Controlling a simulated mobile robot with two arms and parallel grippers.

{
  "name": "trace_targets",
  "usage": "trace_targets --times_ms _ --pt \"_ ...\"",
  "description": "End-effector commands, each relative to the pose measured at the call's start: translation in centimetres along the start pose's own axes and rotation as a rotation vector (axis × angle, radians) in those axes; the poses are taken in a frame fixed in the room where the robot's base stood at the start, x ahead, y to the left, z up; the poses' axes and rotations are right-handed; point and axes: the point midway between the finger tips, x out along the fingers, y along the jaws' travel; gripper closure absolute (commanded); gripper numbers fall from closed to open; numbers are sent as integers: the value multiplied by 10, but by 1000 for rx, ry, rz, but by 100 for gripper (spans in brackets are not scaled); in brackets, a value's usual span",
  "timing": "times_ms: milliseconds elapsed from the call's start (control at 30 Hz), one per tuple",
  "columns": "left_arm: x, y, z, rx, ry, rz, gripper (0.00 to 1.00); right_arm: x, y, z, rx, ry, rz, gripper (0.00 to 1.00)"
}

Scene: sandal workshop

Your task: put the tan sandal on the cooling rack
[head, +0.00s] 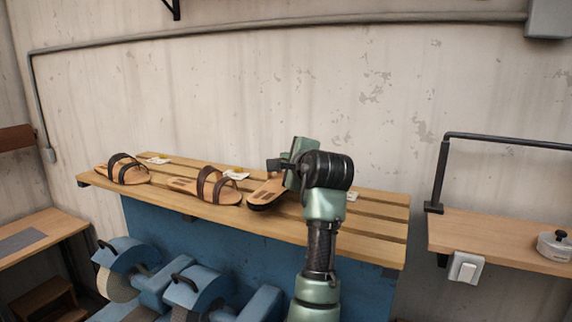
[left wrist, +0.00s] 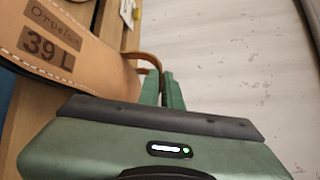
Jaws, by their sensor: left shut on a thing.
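The tan sandal (head: 263,194) is at my left gripper (head: 282,167), over the slatted wooden rack (head: 385,232), right of two other sandals. In the left wrist view the sandal (left wrist: 85,65) shows a tan insole stamped "39 L" and a tan strap. My left gripper (left wrist: 165,90) is shut on that strap. The gripper and arm hide part of the sandal in the head view. I cannot tell whether its sole touches the slats. My right gripper is not in view.
Two sandals with dark brown straps, one at the left end (head: 134,178) and one in the middle (head: 229,196), lie on the rack. Small paper tags lie behind them. Blue machines (head: 200,287) stand below. A wooden shelf (head: 500,238) with a black rail is at right.

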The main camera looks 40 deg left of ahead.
Motion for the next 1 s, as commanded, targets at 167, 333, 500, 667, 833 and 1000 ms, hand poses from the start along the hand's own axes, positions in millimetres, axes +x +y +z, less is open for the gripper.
trace_targets --times_ms 167,333,500,667,833,1000 --pt "3 16 -5 0 -1 -3 100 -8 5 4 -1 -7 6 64" --pt "4 17 -6 -1 -1 -4 100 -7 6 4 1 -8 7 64" --pt "4 20 -7 1 0 -1 89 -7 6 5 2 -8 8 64" --pt "4 19 -7 1 0 -1 72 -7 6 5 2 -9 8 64" --pt "4 19 -7 0 0 -1 72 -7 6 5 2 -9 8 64" --pt "-3 20 -8 -1 2 -2 72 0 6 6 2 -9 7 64"
